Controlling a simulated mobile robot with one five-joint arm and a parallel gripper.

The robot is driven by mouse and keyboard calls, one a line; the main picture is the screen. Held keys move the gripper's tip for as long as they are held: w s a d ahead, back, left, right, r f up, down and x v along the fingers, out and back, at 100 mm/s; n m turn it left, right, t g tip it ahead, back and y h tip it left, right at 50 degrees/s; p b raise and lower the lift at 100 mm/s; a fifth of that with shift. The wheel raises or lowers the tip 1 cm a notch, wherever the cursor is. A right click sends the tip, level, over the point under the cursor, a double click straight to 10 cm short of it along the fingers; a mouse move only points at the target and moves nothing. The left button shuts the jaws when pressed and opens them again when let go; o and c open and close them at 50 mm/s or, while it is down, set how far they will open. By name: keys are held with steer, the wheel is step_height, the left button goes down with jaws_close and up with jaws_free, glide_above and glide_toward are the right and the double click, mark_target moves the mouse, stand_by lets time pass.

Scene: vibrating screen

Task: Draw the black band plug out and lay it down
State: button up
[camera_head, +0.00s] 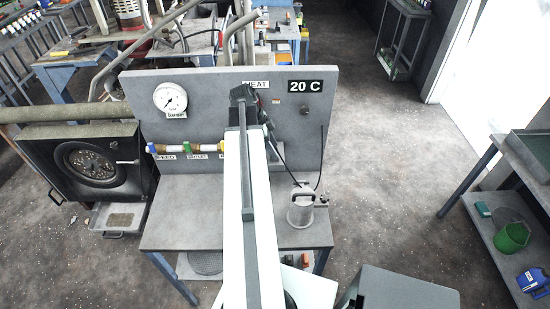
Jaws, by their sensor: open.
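My gripper (246,98) is at the far end of my outstretched arm, in front of the upright grey panel (215,92), just below a partly covered sign ending in "EAT". It is open, but its fingertips are small and hard to make out. I cannot pick out the plug with the black band; my arm and gripper cover the middle of the panel. A thin black cable (282,160) runs down from beside the gripper toward a grey metal can with a handle (300,212) on the bench.
The bench top (182,215) is bare at left. A pressure gauge (170,98), a pipe with coloured valves (188,149) and a "20 C" sign (305,86) are on the panel.

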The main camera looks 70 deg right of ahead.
steer(key=shift+b+x, duration=0.45)
steer(key=shift+x, duration=0.75)
steer(key=shift+w+r, duration=0.15)
jaws_close()
